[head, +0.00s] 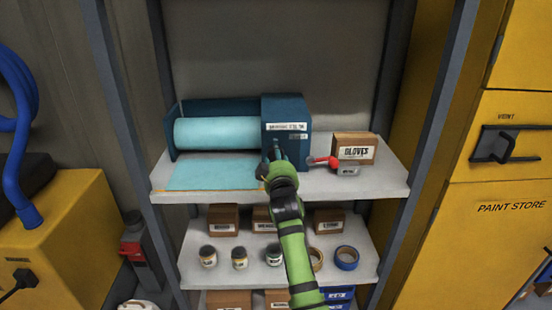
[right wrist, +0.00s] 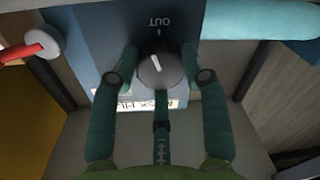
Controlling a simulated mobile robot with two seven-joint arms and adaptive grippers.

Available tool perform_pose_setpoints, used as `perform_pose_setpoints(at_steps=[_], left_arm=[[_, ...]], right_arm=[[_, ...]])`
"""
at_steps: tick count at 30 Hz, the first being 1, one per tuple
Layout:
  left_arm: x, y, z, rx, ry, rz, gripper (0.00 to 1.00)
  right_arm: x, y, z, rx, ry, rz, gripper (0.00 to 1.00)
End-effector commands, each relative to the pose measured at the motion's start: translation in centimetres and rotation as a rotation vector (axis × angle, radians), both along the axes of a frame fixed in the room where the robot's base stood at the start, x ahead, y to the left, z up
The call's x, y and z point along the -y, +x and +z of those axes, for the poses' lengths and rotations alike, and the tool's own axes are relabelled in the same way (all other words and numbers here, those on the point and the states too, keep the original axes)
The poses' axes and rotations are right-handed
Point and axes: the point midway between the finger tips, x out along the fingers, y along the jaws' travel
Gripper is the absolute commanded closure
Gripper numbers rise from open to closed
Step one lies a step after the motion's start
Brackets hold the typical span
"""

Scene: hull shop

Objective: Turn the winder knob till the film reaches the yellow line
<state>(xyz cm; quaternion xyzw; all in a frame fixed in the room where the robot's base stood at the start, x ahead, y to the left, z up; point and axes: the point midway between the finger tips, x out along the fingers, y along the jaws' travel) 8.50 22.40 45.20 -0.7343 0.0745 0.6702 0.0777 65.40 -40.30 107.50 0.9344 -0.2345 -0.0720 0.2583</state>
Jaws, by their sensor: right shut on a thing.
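The blue winder (head: 286,108) stands on the upper shelf, with a pale cyan film roll (head: 215,132) in it. A flat sheet of film (head: 212,177) runs from the roll toward the shelf's front. Its front edge lies at or very near the thin yellow line (head: 165,190); I cannot tell if they meet exactly. My right gripper (head: 276,158) is at the winder's front face. In the right wrist view its fingers are closed around the grey round knob (right wrist: 160,70), which has a white pointer mark, below the word OUT. My left gripper is not in view.
A gloves box (head: 355,148) and a red-handled tool (head: 322,161) sit right of the winder on the upper shelf (head: 375,180). The lower shelf holds boxes, jars and a blue tape roll (head: 347,257). Grey rack posts and yellow cabinets (head: 510,230) bound the sides.

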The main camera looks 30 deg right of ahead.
Motion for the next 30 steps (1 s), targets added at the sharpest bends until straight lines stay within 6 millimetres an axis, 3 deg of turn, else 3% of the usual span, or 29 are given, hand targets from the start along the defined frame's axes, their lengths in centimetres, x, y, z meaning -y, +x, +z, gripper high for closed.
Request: perform_pose_setpoints(at_steps=[1, 3, 17, 30], left_arm=[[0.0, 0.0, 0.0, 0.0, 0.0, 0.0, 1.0], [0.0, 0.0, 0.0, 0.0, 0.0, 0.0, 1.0], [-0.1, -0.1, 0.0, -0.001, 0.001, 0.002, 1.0], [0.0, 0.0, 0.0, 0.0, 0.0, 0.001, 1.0]], right_arm=[[0.2, -0.1, -0.7, -0.016, 0.005, -0.006, 0.51], [0.2, -0.1, -0.7, -0.016, 0.004, -0.005, 0.31], [-0.5, -0.9, -0.4, -0.008, 0.002, -0.001, 0.31], [-4.3, -8.3, -0.3, -0.011, 0.005, -0.002, 0.31]])
